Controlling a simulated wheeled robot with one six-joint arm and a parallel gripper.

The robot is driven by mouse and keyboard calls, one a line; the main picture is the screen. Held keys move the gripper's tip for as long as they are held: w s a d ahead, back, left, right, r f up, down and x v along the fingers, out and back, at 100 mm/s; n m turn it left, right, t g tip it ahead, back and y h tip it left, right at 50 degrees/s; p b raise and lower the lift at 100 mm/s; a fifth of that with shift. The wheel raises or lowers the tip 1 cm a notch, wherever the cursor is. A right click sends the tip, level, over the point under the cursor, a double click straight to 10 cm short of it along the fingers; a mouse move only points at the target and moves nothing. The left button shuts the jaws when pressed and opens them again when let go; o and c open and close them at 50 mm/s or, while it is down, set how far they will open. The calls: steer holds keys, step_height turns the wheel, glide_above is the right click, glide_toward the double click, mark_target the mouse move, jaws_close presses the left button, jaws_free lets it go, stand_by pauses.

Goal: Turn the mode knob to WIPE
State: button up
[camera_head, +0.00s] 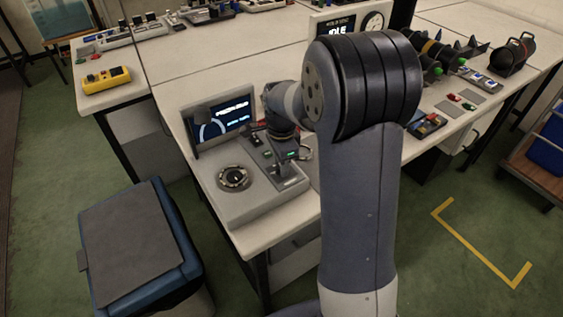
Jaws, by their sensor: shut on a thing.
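A grey console (250,204) stands on the white bench, with a screen (222,118) at its back showing pale lettering and an arc, too small to read surely. A round dial with a dark centre (234,178) sits on its front left; I cannot tell whether it is the mode knob. My gripper (285,166) points down at the right part of the console, right of this dial. It is shut on a small control there, which it mostly hides. No WIPE label is legible. My arm covers the area to the right.
A blue bin with a grey lid (131,232) stands at the bench's left front. A yellow box (106,80) lies on the left bench. Red and green buttons (454,97) and dark cylindrical parts (440,52) are at right.

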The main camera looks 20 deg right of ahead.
steer(key=o, duration=1)
steer(key=shift+r, duration=0.1)
step_height(320, 180, up, 11)
steer(key=shift+f, duration=0.2)
step_height(320, 180, down, 11)
steer(key=shift+r, duration=0.1)
stand_by(0.5)
